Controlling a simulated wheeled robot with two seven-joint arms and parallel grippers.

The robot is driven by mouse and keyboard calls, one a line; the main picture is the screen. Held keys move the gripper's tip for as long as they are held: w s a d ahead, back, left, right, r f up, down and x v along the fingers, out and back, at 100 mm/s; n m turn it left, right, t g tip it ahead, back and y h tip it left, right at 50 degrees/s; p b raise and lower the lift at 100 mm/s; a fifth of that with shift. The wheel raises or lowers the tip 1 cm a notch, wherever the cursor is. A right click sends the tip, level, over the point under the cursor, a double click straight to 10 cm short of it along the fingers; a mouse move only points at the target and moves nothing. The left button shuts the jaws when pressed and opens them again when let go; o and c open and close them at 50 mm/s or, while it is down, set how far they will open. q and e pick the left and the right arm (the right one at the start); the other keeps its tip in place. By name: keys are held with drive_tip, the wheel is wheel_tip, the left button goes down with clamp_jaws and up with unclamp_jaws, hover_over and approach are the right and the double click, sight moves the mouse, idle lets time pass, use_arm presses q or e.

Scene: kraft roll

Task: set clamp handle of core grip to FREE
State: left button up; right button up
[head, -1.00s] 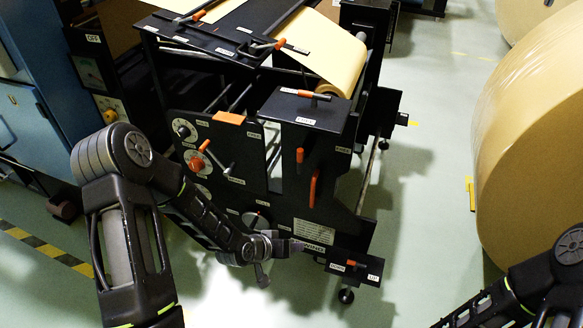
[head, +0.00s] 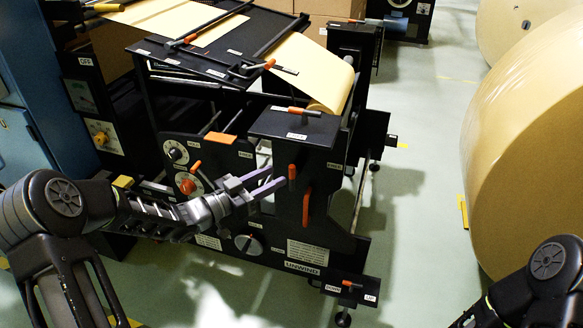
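The black unwind stand (head: 318,232) carries several orange-tipped handles and small labels, mostly too small to read. Contact cannot be made out. My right arm shows at the lower right; its gripper is out of view.
An orange-topped lever (head: 302,111) lies on the stand's top plate. Dials (head: 175,152) and a round grey knob (head: 248,244) sit on the front panel near my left arm. A large kraft roll (head: 527,160) stands at right. The floor between is clear.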

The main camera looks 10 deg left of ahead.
sight(292, 175)
use_arm(q)
drive_tip(key=x, duration=0.7)
clamp_jaws()
idle(0.3)
